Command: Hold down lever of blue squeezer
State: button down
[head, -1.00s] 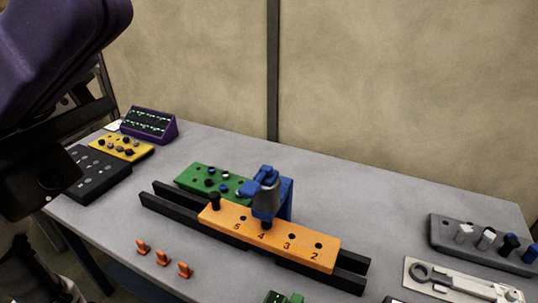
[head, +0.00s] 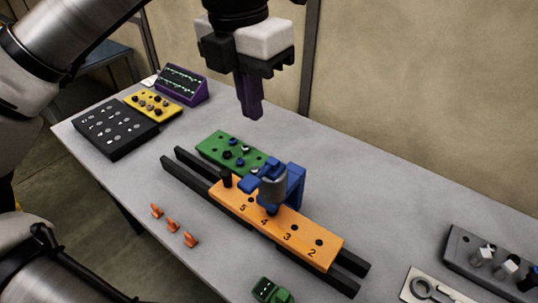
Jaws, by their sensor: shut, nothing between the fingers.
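The blue squeezer (head: 295,186) stands at the orange numbered block (head: 262,223), behind its middle. Its blue lever (head: 262,172) sticks out to the left at the top, and a grey cylindrical part (head: 273,190) hangs over the block near hole 4. My gripper (head: 253,115) points down, with its dark fingers together and nothing between them. In the picture it is above and slightly left of the squeezer, apart from the lever. How far it is from the lever in depth is hard to tell.
The orange block lies on black rails (head: 190,171). A green block (head: 223,148) with pegs sits behind it. Orange clips (head: 172,225) lie in front. A grey peg holder (head: 480,258) and a wrench tray (head: 425,288) are at right. Yellow (head: 152,104) and black (head: 115,128) blocks are at left.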

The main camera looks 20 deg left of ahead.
aim_at(248, 182)
jog(key=shift+a+n+g+y, duration=0.3)
jog(key=shift+a+y, duration=0.1)
jog(key=shift+a, duration=0.3)
notch_tip(248, 182, down, 14)
jog(key=b, duration=0.8)
